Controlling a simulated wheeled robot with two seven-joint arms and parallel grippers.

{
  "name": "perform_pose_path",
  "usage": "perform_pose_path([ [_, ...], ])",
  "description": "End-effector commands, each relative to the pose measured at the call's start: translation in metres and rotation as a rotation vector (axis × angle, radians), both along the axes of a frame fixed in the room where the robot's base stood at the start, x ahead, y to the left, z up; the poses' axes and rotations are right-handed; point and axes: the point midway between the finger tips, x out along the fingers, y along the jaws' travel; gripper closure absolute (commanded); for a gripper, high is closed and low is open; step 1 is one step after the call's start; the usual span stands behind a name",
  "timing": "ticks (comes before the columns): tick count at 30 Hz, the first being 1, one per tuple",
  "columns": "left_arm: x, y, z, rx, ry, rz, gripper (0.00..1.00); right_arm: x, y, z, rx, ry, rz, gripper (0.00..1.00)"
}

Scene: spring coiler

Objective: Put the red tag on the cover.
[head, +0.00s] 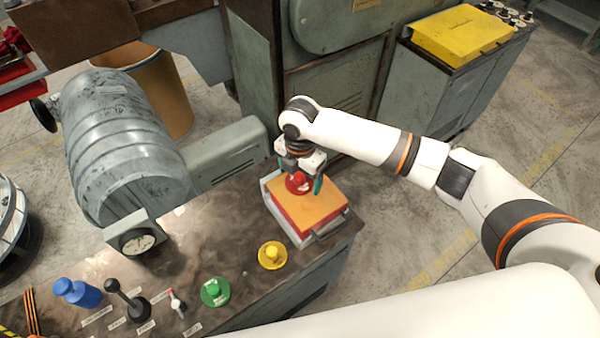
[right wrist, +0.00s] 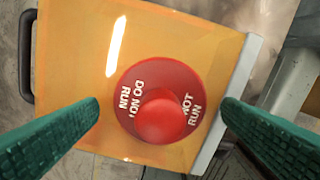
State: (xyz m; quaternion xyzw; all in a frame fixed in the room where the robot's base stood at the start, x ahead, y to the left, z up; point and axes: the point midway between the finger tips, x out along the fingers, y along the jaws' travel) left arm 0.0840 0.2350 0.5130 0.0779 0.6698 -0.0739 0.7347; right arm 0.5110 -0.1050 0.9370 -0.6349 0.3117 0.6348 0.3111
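The red tag (head: 298,183) is a round disc with a red knob and white "DO NOT RUN" lettering. It appears to lie flat on the orange, see-through cover (head: 322,212), towards its far side. In the right wrist view the red tag (right wrist: 140,82) shows against the cover (right wrist: 75,60). My right gripper (head: 300,180) is right above the tag. Its green fingers (right wrist: 160,104) stand wide apart on either side of the knob, with clear gaps to it. My left gripper is in neither view.
A yellow tag (head: 272,254) and a green tag (head: 215,292) stand on the bench left of the cover.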

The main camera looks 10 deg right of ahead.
Motion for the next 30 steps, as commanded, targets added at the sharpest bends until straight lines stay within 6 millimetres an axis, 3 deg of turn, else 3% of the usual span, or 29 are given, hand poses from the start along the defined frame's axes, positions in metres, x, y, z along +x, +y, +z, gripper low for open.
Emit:
perform_pose_path([
  [11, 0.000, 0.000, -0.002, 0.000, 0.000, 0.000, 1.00, 0.001, 0.000, 0.009, 0.001, -0.003, 0.000, 0.12],
  [24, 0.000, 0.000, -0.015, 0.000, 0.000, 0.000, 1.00, 0.001, 0.000, 0.094, 0.000, -0.004, 0.001, 0.12],
  [30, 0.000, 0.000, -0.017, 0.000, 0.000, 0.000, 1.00, 0.000, 0.000, 0.117, 0.000, -0.002, 0.000, 0.12],
])
